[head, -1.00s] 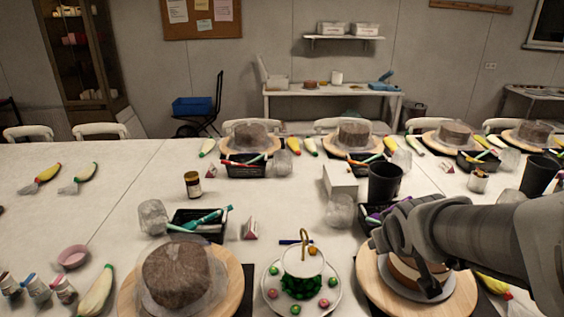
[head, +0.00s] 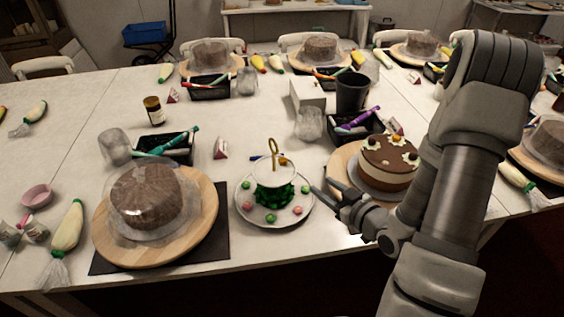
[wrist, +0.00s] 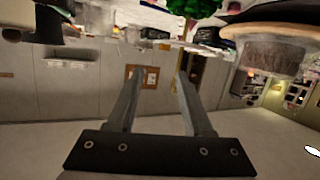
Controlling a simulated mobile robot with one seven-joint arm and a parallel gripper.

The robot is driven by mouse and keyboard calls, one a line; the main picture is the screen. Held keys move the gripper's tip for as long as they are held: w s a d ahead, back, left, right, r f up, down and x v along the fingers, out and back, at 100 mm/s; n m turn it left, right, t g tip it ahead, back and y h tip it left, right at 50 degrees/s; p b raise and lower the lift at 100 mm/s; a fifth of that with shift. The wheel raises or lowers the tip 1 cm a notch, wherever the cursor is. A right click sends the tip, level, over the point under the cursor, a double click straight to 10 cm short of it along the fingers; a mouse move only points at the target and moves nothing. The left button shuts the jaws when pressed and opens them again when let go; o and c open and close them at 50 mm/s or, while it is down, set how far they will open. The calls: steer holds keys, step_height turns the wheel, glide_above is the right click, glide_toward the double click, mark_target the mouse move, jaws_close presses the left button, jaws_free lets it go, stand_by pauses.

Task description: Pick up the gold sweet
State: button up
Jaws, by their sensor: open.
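The stand's lower plate (head: 241,212) also bears green and pink sweets around a green middle. My gripper (head: 321,185) is open and empty, just right of the stand, with its fingers pointing left towards it. In the wrist view its two fingers (wrist: 155,76) stand apart with nothing between them; that view is upside down and shows no clear sweet.
A decorated cake (head: 387,165) on a wooden turntable stands right behind my gripper. A covered brown cake (head: 152,197) on another turntable is at the left. Black trays with tools (head: 354,124) and a dark cup (head: 352,93) stand behind. Bare table lies in front of the stand.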

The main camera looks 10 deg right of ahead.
steer(key=b, duration=0.3)
steer(key=f+t+b, duration=0.1)
steer(key=b, duration=0.2)
steer(key=shift+a+f+m+y, duration=0.15)
steer(key=shift+a+m+y, duration=0.15)
steer(key=shift+y, duration=0.1)
steer(key=w+b, duration=0.1)
steer(key=b, duration=0.5)
steer(key=shift+a+f, duration=0.1)
steer(key=shift+a, duration=0.3)
steer(key=b, duration=0.1)
glide_toward(284, 160)
steer(key=x, duration=0.2)
steer(key=shift+b+x, duration=0.55)
steer(key=shift+x, duration=2.45)
steer(key=shift+c, duration=0.2)
jaws_close()
